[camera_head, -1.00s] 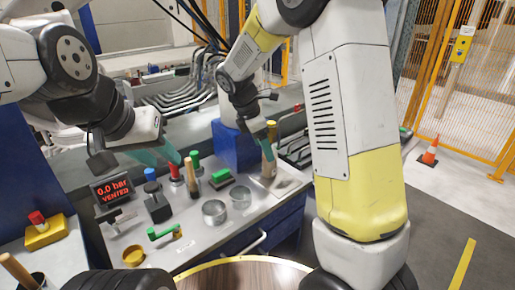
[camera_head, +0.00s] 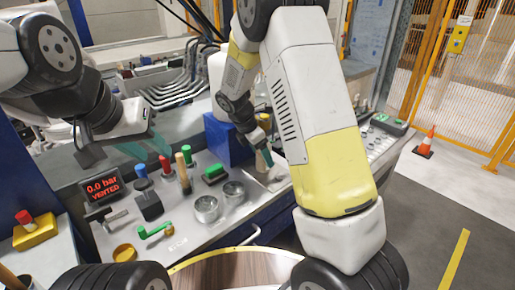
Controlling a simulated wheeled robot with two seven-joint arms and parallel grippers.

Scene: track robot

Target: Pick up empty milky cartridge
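My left gripper (camera_head: 150,155) is in from the left above the bench, with its teal fingers apart and nothing seen between them. The fingers are near the red-topped and wooden-handled items. My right gripper (camera_head: 265,158) points down beside the blue box. Its teal fingertip is close to a pale, milky-looking upright piece (camera_head: 261,172), which may be the cartridge. That piece is small and partly covered, so I cannot tell whether the fingers touch or hold it.
The blue box (camera_head: 222,142) stands behind two metal cups (camera_head: 206,208). A wooden handle (camera_head: 183,172), green block (camera_head: 214,173) and black pressure display (camera_head: 101,188) crowd the bench. A green-handled valve (camera_head: 154,231) is at the front. An orange cone (camera_head: 426,142) stands on the floor at right.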

